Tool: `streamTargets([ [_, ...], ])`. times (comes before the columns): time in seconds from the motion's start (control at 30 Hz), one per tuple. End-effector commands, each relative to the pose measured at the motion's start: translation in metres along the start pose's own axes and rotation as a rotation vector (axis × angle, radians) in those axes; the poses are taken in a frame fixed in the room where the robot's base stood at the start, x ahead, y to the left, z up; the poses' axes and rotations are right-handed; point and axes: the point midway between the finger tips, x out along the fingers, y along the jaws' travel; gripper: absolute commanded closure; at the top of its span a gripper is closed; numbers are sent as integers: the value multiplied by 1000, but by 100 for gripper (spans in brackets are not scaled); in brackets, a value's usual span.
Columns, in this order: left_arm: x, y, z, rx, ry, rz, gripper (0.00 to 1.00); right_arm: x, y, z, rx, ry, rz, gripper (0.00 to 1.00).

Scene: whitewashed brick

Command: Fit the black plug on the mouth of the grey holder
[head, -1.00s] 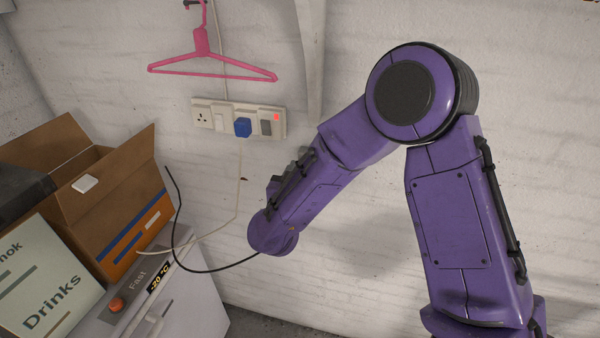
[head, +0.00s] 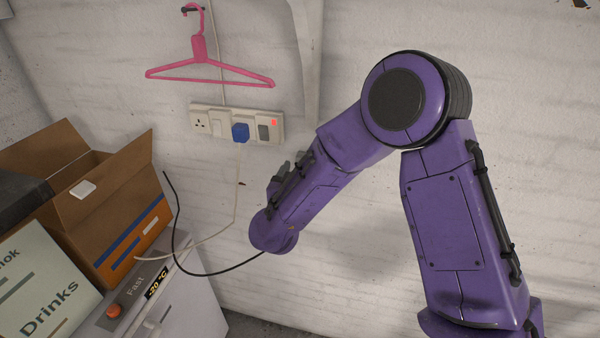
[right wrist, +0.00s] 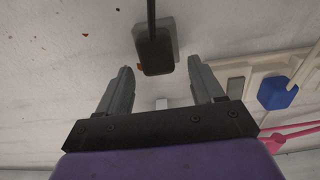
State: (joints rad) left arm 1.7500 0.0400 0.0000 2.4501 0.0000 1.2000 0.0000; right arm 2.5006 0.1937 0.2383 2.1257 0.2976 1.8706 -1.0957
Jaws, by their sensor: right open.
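The black plug (right wrist: 155,52) is in the right wrist view, in front of the wall, with its black cord running to the top edge. A grey block, seemingly the grey holder (right wrist: 171,30), shows behind it; I cannot tell whether they touch. My right gripper (right wrist: 161,78) is open, its two grey fingers apart and pointing towards the wall. The plug appears beyond the gap between the fingers, not gripped. In the head view my right forearm hides the plug and most of the hand. My left gripper is not in view.
A socket strip (head: 210,123) with a blue plug (head: 240,132) is on the white wall, below a pink hanger (head: 210,72). A cardboard box (head: 105,215) stands on a freezer (head: 190,310) at left. A black cable (head: 205,274) loops behind my forearm.

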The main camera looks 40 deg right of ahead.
Motion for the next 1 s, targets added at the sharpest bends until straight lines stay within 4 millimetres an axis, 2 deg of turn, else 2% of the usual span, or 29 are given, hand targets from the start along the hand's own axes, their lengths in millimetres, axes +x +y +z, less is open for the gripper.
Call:
streamTargets([
  [0.17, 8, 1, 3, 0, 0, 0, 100, -16, -1, 2, 0, 2, -4, 33],
  [0.4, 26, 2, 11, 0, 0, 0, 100, -74, -1, 3, 0, 4, -4, 33],
  [0.53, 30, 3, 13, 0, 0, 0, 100, -96, -1, 1, 1, 3, -2, 33],
  [0.7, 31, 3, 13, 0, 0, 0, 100, -107, 0, 0, -1, 1, 0, 33],
  [1.0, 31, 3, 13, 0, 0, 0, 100, -106, 0, 0, 0, 1, 0, 33],
])
